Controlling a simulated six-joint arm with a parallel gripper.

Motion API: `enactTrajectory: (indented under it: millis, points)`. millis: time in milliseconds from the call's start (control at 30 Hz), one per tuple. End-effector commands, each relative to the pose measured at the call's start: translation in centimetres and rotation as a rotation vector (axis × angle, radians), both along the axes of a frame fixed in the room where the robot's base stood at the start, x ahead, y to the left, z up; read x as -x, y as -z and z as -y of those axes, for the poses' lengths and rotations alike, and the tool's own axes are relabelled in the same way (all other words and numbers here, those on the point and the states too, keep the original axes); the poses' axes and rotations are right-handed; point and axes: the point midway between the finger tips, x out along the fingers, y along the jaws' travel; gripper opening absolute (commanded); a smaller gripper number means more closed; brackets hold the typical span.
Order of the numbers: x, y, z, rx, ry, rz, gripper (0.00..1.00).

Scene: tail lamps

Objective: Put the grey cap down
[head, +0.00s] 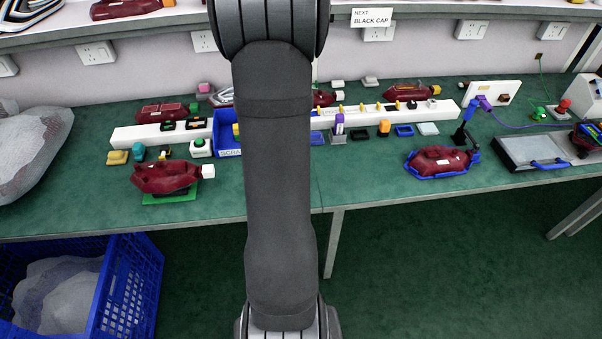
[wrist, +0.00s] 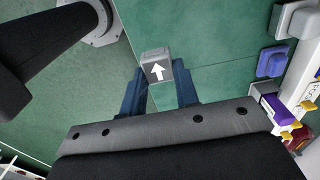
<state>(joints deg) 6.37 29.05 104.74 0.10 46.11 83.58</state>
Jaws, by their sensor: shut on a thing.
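The grey cap (wrist: 154,58) is a small grey block with a white arrow on its face. In the wrist view it sits between the dark blue fingers of my gripper (wrist: 157,72), which is shut on it. Green bench top shows beyond the cap; I cannot tell whether the cap touches it. In the head view my arm hides the gripper and the cap.
In the wrist view a blue block (wrist: 272,62) and a pale block (wrist: 296,19) lie right of the cap, near a white rail with yellow pegs. In the head view a dark red lamp (head: 438,160) lies in a blue cradle. A sign (head: 372,18) reads "NEXT BLACK CAP".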

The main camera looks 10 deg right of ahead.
Motion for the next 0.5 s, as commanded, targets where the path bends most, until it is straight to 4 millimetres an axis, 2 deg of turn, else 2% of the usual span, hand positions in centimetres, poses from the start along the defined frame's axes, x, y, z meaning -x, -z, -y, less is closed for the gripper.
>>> enactTrajectory:
  millis: [133, 500]
  points:
    - [-0.5, 1.1, -1.4, 0.000, -0.005, -0.003, 0.01]
    - [-3.8, 5.9, -8.7, 0.000, -0.004, -0.002, 0.01]
